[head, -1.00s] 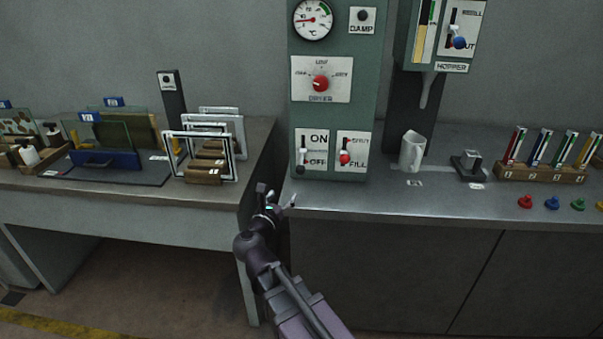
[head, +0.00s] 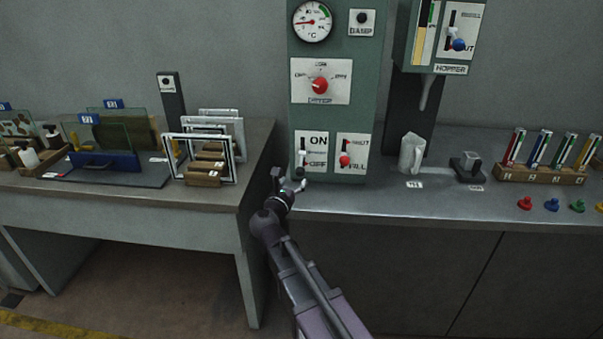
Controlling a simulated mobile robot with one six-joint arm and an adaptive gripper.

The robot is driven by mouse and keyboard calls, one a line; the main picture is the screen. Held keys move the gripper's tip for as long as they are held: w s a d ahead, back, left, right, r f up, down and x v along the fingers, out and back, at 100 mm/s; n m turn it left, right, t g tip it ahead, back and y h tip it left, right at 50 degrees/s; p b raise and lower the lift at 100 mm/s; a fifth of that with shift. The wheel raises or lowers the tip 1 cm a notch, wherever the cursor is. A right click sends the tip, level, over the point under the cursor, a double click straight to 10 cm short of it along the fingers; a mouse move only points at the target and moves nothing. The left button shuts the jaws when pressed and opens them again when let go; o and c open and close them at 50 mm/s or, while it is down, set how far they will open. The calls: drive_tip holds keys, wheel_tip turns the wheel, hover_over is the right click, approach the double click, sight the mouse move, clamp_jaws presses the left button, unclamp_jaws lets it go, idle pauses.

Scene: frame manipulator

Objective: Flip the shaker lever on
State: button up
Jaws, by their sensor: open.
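An ON/OFF lever with a dark knob (head: 301,170) is on a white plate (head: 318,141) low on the green panel. I take it as the shaker lever, though I can read no such name on it. The knob is at the low end of its slot, beside OFF. My gripper (head: 289,179) is open and empty, with its fingers just below and left of the knob. The right fingertip looks close under the knob; I cannot tell whether they touch.
A second lever with a red knob (head: 345,160), marked FILL, is just to the right. A white jug (head: 411,153) stands on the right counter (head: 400,201). Framed screens (head: 201,160) stand on the left table. A gap separates table and counter.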

sight(298, 175)
drive_tip(key=shift+x, duration=2.95)
